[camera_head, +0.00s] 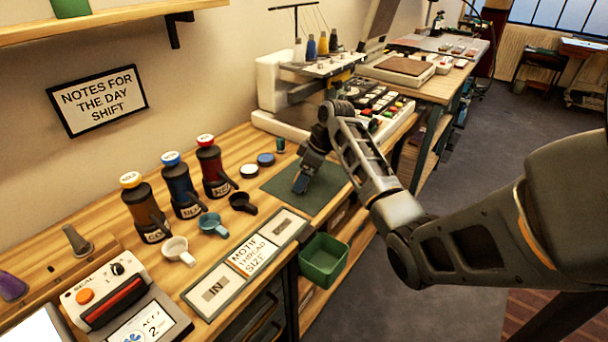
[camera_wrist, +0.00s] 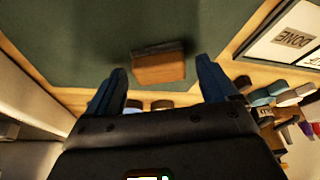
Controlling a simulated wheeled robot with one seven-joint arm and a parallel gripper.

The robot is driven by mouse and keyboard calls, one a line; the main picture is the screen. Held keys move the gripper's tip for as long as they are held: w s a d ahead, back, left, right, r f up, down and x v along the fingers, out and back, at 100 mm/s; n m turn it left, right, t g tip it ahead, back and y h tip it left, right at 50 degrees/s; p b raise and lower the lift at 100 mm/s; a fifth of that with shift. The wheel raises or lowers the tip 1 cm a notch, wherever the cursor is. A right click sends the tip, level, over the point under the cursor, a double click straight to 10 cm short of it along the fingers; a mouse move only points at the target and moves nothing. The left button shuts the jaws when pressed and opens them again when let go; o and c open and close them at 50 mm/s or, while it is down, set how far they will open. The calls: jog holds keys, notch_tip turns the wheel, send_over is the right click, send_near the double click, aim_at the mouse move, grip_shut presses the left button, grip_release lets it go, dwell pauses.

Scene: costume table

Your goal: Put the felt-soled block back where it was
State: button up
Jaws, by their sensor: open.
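The felt-soled block (camera_wrist: 159,68) is a small brown wooden block with a dark layer along one edge. In the wrist view it is on the green mat (camera_wrist: 95,25), between and slightly beyond my open fingertips, with a gap on each side. In the head view my gripper (camera_head: 301,185) points down over the green mat (camera_head: 327,198). The block cannot be made out there, and my gripper probably covers it.
Left of the mat are two round pucks (camera_head: 257,165), a black cup (camera_head: 242,202), a blue cup (camera_head: 212,223) and a white cup (camera_head: 177,250). Bottles (camera_head: 213,170) stand behind the cups. An embroidery machine (camera_head: 285,95) stands behind.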

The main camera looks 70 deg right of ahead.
jog(key=v, duration=1.2)
jog(key=shift+r, duration=0.1)
dwell(2.3)
